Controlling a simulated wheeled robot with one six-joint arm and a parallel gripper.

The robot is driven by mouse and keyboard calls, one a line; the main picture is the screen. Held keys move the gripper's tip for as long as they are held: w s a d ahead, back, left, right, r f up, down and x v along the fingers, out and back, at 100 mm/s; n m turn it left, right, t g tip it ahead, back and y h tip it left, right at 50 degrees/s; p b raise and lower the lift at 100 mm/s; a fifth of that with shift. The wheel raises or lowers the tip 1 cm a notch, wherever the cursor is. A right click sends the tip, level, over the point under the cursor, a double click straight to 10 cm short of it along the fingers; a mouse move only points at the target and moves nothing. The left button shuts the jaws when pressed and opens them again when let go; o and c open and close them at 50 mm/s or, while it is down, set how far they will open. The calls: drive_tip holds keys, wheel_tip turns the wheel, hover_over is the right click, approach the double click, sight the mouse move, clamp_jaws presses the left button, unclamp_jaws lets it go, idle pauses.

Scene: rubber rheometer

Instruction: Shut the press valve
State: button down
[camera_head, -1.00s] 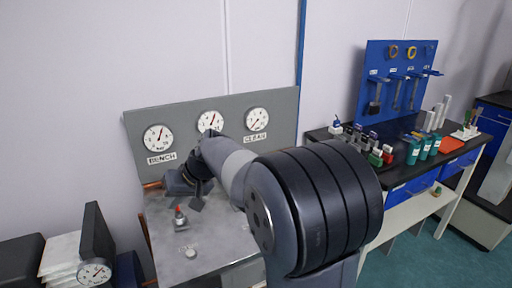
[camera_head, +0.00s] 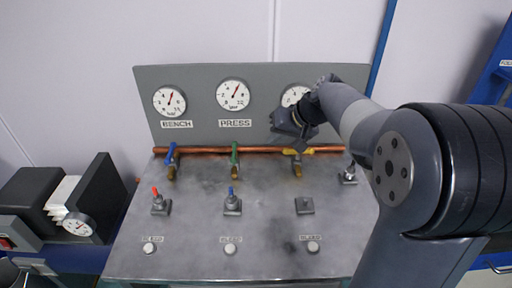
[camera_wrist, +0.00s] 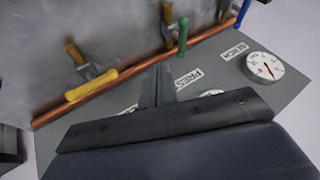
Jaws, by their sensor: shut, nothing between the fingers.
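The PRESS label (camera_head: 235,123) sits under the middle gauge (camera_head: 233,94) on the grey panel. Below it, the press valve's green handle (camera_head: 235,154) stands across the copper pipe; it also shows in the wrist view (camera_wrist: 183,36). To its right, a yellow handle (camera_head: 298,151) lies along the pipe, also in the wrist view (camera_wrist: 92,86). To its left, a blue handle (camera_head: 171,154) stands across the pipe. My gripper (camera_wrist: 158,84) is shut and empty, apart from the handles, its fingers pointing toward the pipe between green and yellow. In the head view its fingertips are unclear.
The copper pipe (camera_head: 200,150) runs along the back of the metal bench top (camera_head: 190,262). Small red (camera_head: 156,192) and blue (camera_head: 231,192) toggles and round buttons stand in front. My arm covers the right side and part of the right gauge (camera_head: 294,96). A black device (camera_head: 92,200) stands left.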

sight(234, 155)
drive_tip(key=shift+a, duration=0.1)
drive_tip(key=x, duration=0.9)
drive_tip(key=shift+w+a+f, duration=0.1)
drive_tip(key=shift+a+f, duration=0.05)
drive_tip(key=shift+f, duration=0.15)
drive_tip(key=shift+w+a+f+p, duration=0.15)
drive_tip(key=shift+a+p, duration=0.5)
drive_tip(key=shift+a, duration=1.45)
